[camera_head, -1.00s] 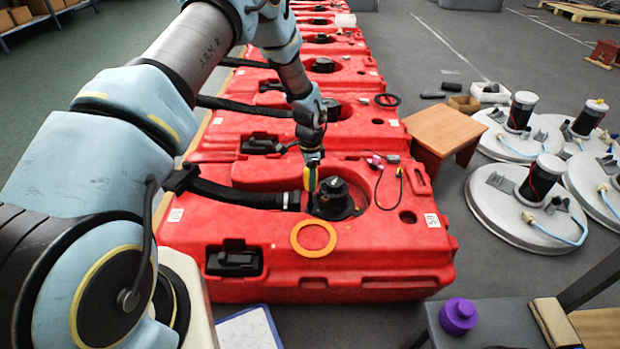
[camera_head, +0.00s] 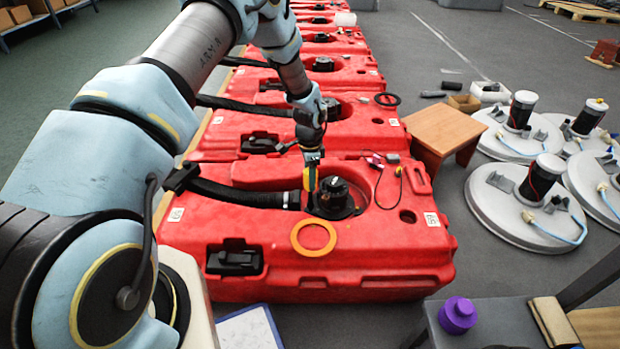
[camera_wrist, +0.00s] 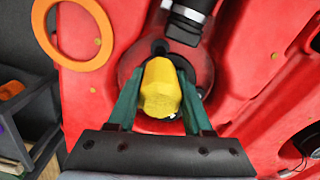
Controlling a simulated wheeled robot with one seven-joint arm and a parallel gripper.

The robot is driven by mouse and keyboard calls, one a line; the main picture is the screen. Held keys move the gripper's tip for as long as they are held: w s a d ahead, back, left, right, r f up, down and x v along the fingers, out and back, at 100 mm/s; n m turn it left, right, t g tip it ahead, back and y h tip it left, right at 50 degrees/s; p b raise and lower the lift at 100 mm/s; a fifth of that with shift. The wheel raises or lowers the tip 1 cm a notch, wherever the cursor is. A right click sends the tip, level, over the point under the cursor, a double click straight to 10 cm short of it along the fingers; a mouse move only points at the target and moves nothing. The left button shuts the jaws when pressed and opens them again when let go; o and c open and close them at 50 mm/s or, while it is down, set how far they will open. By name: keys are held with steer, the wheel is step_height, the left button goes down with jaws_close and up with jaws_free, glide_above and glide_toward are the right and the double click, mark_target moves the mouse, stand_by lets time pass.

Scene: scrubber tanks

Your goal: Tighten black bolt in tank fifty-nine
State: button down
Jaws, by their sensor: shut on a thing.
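The red tank numbered 59 (camera_head: 380,262) is the nearest in a row of red tanks. A round black fitting (camera_head: 338,197) sits in its recess, with a black hose joining from the left. My gripper (camera_head: 312,160) is above the left side of this fitting, shut on a yellow-handled tool (camera_head: 311,180) that points down. In the wrist view the yellow handle end (camera_wrist: 160,88) is between the green fingers and covers most of the fitting. The black bolt cannot be made out, and I cannot tell whether the tool's tip touches it.
An orange ring (camera_head: 313,238) lies on the tank's front top. A thin cable with a small pink-tipped item (camera_head: 375,162) lies behind right. A wooden stool (camera_head: 445,130) and grey round lids (camera_head: 530,205) stand right. A purple object (camera_head: 458,315) is on the near bench.

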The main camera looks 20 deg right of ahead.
steer(key=shift+f+b, duration=0.5)
steer(key=shift+f, duration=0.65)
stand_by(3.1)
steer(key=shift+r, duration=0.15)
steer(key=shift+r+p, duration=1.75)
steer(key=shift+r, duration=0.7)
